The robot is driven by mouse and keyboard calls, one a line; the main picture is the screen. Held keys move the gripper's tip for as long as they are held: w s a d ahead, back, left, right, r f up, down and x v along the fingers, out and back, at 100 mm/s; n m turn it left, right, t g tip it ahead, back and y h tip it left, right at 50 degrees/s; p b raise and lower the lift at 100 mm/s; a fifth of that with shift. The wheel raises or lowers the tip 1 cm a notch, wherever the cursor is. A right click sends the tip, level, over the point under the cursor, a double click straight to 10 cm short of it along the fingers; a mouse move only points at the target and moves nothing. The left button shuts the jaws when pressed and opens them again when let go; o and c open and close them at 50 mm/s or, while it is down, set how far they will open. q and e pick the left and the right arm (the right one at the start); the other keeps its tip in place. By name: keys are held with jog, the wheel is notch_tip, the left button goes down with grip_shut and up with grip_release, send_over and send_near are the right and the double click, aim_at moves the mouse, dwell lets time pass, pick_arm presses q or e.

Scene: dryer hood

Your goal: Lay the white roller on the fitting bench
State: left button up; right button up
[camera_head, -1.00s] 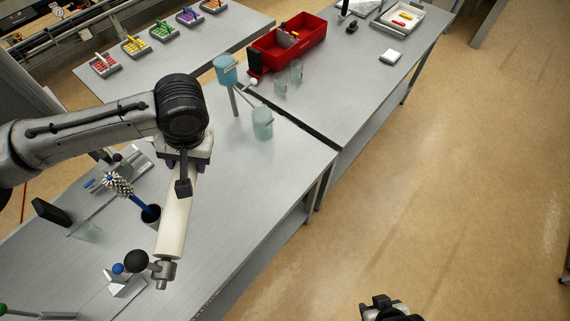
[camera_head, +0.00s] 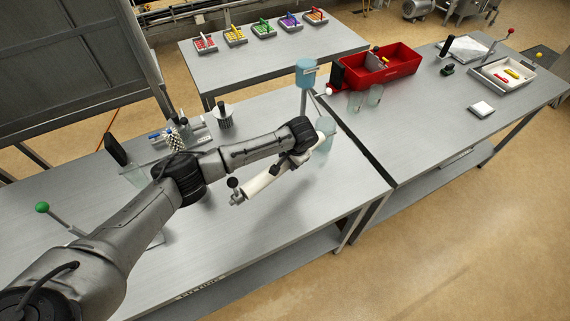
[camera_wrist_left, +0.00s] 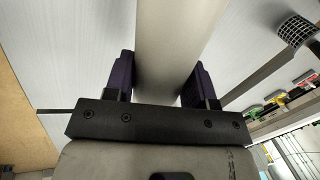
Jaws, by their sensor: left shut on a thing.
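The white roller (camera_head: 265,180) is a long pale cylinder with a metal fitting and a black ball knob at its left end. My left gripper (camera_head: 292,160) is shut on the roller near its right end. In the left wrist view, the roller (camera_wrist_left: 180,40) runs between the two dark purple fingers of the left gripper (camera_wrist_left: 158,80). The roller slants over the near grey bench (camera_head: 330,215); whether it touches the top I cannot tell. My right gripper is not in view.
A blue cup on a stand (camera_head: 305,74) and a clear beaker (camera_head: 326,133) are close beyond the roller. A red bin (camera_head: 385,70) and a white tray (camera_head: 500,76) sit on the right bench. A green-knobbed lever (camera_head: 43,207) stands at left. The bench's front right is clear.

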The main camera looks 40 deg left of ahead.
pick_arm(q)
jog(key=shift+s+a+f, duration=0.15)
jog(key=shift+a+f, duration=0.25)
jog(key=shift+f, duration=0.2)
jog(key=shift+s+a+f, duration=0.15)
jog(key=shift+a+f, duration=0.25)
jog(key=shift+f, duration=0.2)
jog(key=shift+r+p, duration=0.15)
jog(key=shift+p, duration=0.3)
jog(key=shift+s+f, duration=0.1)
jog(key=shift+f, duration=0.1)
jog(key=b, duration=0.3)
send_over(283, 181)
jog(key=d, duration=0.1)
notch_tip(283, 181, down, 6)
jog(key=shift+s+r, duration=0.1)
jog(key=shift+r, duration=0.05)
jog(key=shift+f+b, duration=0.65)
jog(key=shift+f, duration=0.95)
